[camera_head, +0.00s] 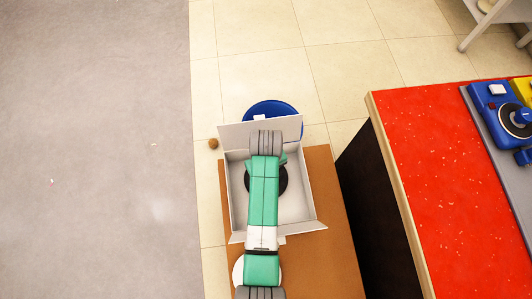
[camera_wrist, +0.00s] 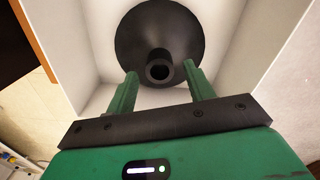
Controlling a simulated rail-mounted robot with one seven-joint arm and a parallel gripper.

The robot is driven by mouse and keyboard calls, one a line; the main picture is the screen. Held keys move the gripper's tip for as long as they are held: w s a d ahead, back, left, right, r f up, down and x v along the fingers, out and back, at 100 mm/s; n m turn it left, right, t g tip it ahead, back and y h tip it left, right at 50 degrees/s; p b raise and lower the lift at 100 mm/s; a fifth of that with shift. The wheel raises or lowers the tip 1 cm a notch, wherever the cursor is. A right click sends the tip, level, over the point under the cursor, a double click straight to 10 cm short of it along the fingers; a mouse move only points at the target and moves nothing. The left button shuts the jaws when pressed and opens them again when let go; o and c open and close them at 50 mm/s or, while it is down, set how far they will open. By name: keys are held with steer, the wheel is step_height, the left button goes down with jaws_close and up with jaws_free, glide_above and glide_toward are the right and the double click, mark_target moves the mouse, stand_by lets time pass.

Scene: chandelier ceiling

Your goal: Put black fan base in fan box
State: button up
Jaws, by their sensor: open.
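The black fan base (camera_wrist: 160,35) is a round dark disc with a short hollow post. It lies inside the open white fan box, on its floor, with the post towards the wrist camera. In the head view the base (camera_head: 284,181) shows only in part beside my green arm. The fan box (camera_head: 302,212) has its flaps spread open; its white wall (camera_wrist: 65,40) also shows in the wrist view. My gripper (camera_wrist: 160,82) is over the box with its two green fingers apart, around the near side of the post. Nothing is held between them.
The box stands on a brown table (camera_head: 335,255). A blue round object (camera_head: 272,107) is behind it, and a white round object (camera_head: 239,272) is near the front. A red counter (camera_head: 440,170) with a blue device (camera_head: 495,112) stands to the right.

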step_height(320, 180, up, 9)
steer(key=p, duration=0.3)
steer(key=w+r+m+t, duration=0.1)
steer(key=w+r+t, duration=0.3)
steer(key=r, duration=0.5)
steer(key=w+r+m+t, duration=0.1)
steer(key=w+r+t, duration=0.25)
steer(key=r, duration=0.65)
steer(key=w+r+m+t, duration=0.1)
steer(key=w+r+t, duration=0.35)
steer(key=r, duration=0.45)
steer(key=s+r+m+t, duration=0.1)
steer(key=s+r+t, duration=0.3)
steer(key=r, duration=0.9)
steer(key=s+r+m+t, duration=0.1)
steer(key=s+r+t, duration=0.3)
steer(key=r, duration=1)
steer(key=s+r+t, duration=0.5)
steer(key=s+r, duration=0.3)
steer(key=r, duration=0.1)
steer(key=shift+s+d+r+m, duration=0.25)
steer(key=shift+r+m, duration=0.05)
steer(key=shift+r, duration=0.05)
